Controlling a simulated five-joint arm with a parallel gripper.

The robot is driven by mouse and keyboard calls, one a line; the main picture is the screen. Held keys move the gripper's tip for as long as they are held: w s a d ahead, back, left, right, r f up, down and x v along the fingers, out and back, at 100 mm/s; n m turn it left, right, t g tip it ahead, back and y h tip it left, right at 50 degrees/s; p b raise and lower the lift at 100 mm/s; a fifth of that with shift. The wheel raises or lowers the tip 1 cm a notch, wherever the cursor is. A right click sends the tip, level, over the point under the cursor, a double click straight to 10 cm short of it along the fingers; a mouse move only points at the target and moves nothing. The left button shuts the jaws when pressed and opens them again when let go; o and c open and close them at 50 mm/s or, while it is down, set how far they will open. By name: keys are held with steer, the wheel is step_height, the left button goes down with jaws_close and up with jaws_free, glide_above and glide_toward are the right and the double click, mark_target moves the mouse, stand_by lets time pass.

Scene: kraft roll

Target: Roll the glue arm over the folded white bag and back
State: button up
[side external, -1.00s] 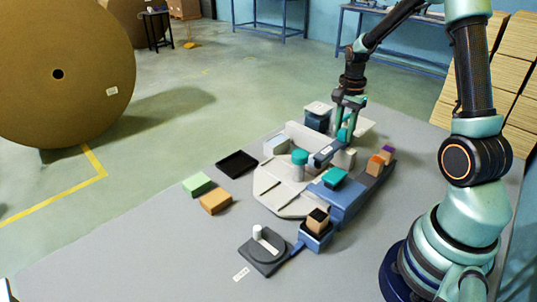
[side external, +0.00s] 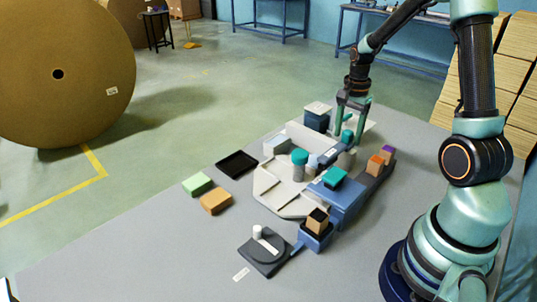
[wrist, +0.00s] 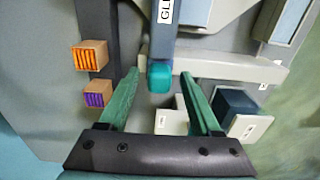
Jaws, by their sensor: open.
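The glue arm (side external: 328,156) is a dark grey bar with a white label and a teal knob (side external: 347,136) at its end. In the wrist view, the glue arm (wrist: 164,35) comes down from the top and its teal knob (wrist: 159,78) lies between my fingertips with gaps on both sides. My gripper (side external: 349,127) is open and empty, fingers pointing down around the knob; its green fingers also show in the wrist view (wrist: 159,74). A pale flat bed (side external: 277,199) lies below and left. I cannot tell the folded white bag apart from it.
A teal-topped post (side external: 299,165) stands on the bed. A dark box (side external: 318,117) stands behind. A black tray (side external: 237,164), green block (side external: 197,184) and orange block (side external: 215,201) sit left.

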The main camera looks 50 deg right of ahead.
step_height(320, 180, up, 12)
stand_by(0.5)
step_height(320, 180, down, 12)
steer(key=shift+f, duration=0.1)
stand_by(0.7)
jaws_close()
stand_by(1.4)
